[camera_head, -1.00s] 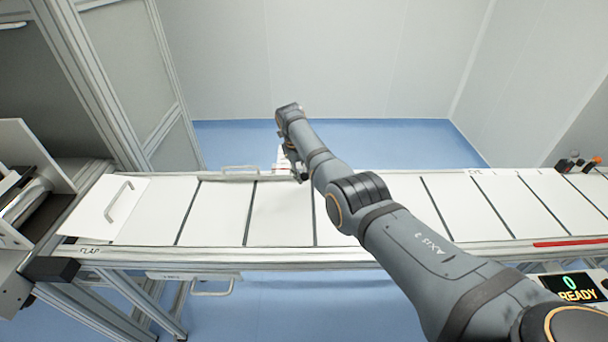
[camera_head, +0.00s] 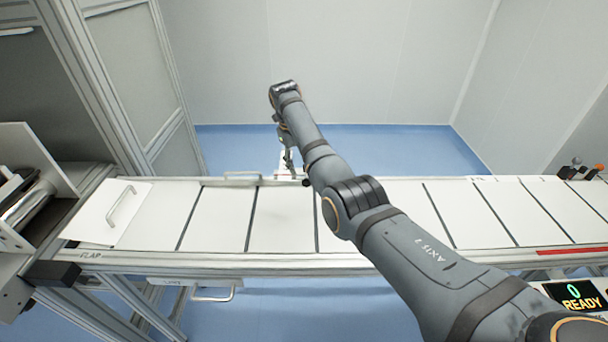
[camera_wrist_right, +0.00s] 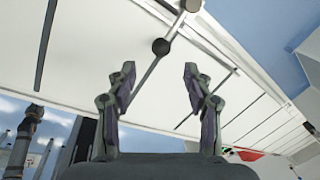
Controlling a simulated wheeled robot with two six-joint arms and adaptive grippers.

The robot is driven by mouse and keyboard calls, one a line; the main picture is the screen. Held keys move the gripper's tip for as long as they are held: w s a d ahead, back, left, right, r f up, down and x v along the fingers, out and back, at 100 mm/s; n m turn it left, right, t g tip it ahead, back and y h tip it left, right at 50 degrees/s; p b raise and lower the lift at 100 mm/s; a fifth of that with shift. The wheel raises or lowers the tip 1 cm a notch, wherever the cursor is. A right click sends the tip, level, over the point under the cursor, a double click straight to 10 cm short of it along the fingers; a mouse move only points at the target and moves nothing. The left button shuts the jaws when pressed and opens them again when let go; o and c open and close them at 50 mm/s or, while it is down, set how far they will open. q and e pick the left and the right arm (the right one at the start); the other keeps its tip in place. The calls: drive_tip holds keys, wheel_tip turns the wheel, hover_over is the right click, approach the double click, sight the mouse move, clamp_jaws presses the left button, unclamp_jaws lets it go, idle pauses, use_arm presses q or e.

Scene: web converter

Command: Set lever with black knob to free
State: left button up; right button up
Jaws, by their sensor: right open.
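A small dark round knob (camera_wrist_right: 160,46) shows in the right wrist view, just beyond the open fingers and between their lines. A thin rod or line runs past it. In the head view a small dark knob (camera_head: 306,182) shows at the far edge of the white-panelled table, beside my right gripper. My right gripper (camera_wrist_right: 159,72) is open and empty, with a gap between its fingertips. In the head view the right gripper (camera_head: 289,164) hangs at the far edge, partly hidden by its own arm. The lever's position marks cannot be read. My left gripper is out of view.
The white-panelled table (camera_head: 215,215) spans the picture. A wire handle (camera_head: 122,203) stands on its left flap. Black and orange knobs (camera_head: 598,168) stand at the far right. A display reading READY (camera_head: 578,297) is at lower right. Blue floor (camera_head: 400,145) lies behind.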

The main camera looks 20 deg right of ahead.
drive_tip(key=r, duration=0.3)
drive_tip(key=shift+a+r, duration=0.4)
